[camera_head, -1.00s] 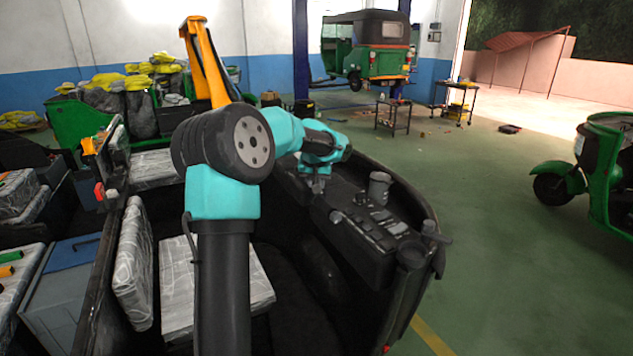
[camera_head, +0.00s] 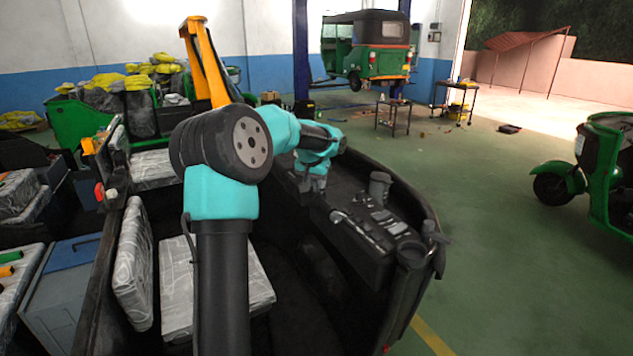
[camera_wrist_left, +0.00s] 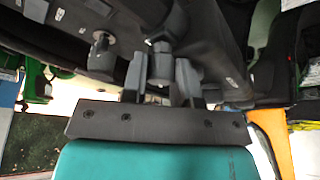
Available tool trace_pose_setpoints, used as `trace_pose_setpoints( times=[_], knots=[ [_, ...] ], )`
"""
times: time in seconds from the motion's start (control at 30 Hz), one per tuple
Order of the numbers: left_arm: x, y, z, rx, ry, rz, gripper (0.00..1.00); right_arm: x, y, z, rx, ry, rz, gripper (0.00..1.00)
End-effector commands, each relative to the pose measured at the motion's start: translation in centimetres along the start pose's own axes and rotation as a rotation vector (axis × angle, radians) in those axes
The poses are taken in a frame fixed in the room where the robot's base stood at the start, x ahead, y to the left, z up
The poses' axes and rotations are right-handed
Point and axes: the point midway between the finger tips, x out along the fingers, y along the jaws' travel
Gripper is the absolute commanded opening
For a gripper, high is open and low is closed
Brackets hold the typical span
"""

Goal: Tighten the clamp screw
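My left arm, black and teal, reaches over the black dashboard of an open vehicle body. I cannot tell which part is the clamp screw. A similar grey cylinder (camera_head: 379,185) stands on the dash, right of the gripper; it also shows in the wrist view (camera_wrist_left: 102,56). My right gripper is out of view.
The dashboard's raised right rim (camera_head: 432,220) borders the panel. A wrapped seat cushion (camera_head: 178,290) lies in the body, left of my arm. A blue-grey toolbox (camera_head: 62,290) is further left. Open green floor (camera_head: 490,240) lies to the right.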

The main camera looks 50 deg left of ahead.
Motion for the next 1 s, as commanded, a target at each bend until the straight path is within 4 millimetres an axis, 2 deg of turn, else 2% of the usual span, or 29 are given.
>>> trace_pose_setpoints(
  times=[0.03,0.23,0.6,0.77,1.0],
  knots=[
    [0.0,0.0,0.0,0.000,0.001,0.000,0.32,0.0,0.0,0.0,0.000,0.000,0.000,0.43],
    [0.0,0.0,0.0,0.000,0.000,0.000,0.52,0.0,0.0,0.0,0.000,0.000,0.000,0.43],
    [-0.5,0.0,0.0,-0.001,0.002,0.000,0.52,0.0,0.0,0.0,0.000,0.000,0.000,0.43],
    [-2.1,0.0,-0.1,0.000,0.003,0.000,0.52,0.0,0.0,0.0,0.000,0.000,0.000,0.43],
    [-6.4,0.0,-0.1,-0.001,0.005,0.000,0.52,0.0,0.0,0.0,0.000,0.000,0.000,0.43]
  ],
)
